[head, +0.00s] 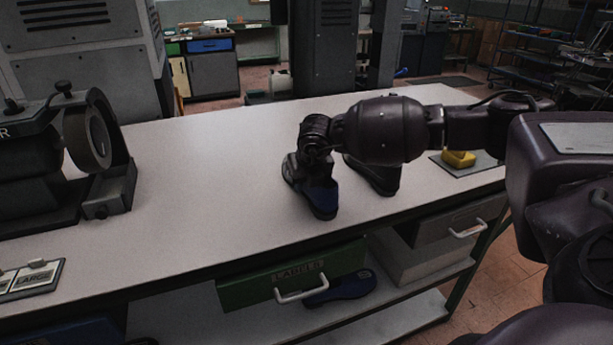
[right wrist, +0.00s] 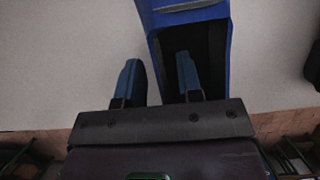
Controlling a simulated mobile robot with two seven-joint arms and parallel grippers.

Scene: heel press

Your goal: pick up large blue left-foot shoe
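A blue shoe (head: 318,196) with a dark opening stands on the bench top, partly hidden by my right arm. My right gripper (head: 305,160) is over it, its fingertips hard to see in the head view. In the right wrist view the right gripper (right wrist: 158,80) is open. One finger is inside the opening of the blue shoe (right wrist: 208,22) and the other is outside its left side wall. The wall lies between the fingers, with visible gaps. Which foot the shoe fits I cannot tell. My left gripper is not in view.
A dark shoe (head: 382,178) stands just right of the blue one, partly behind my arm. A machine with a round wheel (head: 88,140) stands at left. A yellow object (head: 459,158) lies on a grey mat at right. Another blue shoe (head: 342,288) lies on the shelf below.

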